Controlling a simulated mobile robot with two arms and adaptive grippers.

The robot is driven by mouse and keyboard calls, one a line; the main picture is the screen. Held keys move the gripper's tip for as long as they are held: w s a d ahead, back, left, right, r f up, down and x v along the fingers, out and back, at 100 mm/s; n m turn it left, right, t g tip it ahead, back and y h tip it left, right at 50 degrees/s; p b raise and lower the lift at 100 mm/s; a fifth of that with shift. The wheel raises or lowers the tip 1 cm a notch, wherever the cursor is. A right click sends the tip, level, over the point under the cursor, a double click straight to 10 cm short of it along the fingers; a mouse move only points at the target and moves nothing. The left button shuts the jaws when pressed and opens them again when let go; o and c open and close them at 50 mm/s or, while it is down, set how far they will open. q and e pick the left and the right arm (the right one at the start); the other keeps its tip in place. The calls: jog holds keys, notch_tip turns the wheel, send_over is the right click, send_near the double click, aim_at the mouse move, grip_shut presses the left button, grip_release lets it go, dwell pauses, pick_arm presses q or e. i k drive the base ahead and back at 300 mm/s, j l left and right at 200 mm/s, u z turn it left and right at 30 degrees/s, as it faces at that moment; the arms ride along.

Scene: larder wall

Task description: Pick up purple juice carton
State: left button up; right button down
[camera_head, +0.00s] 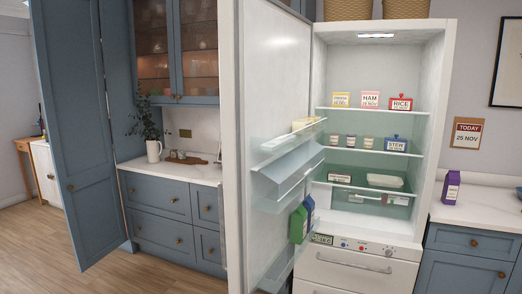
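The purple juice carton (451,188) stands upright on the white counter (478,212) to the right of the open fridge. It has a pale label on its front. Nothing touches it. Neither of my grippers shows in the head view.
The fridge door (270,110) stands open to the left, with a green carton (298,224) and a blue carton (309,207) in its low bin. Labelled boxes, such as the red RICE box (401,103), sit on the fridge shelves. A dark object (519,191) is at the counter's right edge. The wooden floor (150,275) at left is clear.

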aim_at(452, 179)
jog(key=i+j+z, duration=0.2)
jog(key=z, duration=0.25)
jog(key=i+j+z, duration=0.15)
jog(key=z, duration=0.35)
jog(key=i+j+z, duration=0.1)
jog(key=j, duration=0.4)
jog(key=i+j+z, duration=0.1)
jog(key=j, duration=0.35)
jog(key=i+j+z, duration=0.1)
jog(key=i+j, duration=0.15)
jog(key=j, duration=0.25)
jog(key=i+j, duration=0.1)
jog(key=j, duration=0.4)
jog(key=i+j+z, duration=0.15)
jog(key=j, duration=0.4)
jog(key=i+j, duration=0.35)
jog(key=i, duration=0.3)
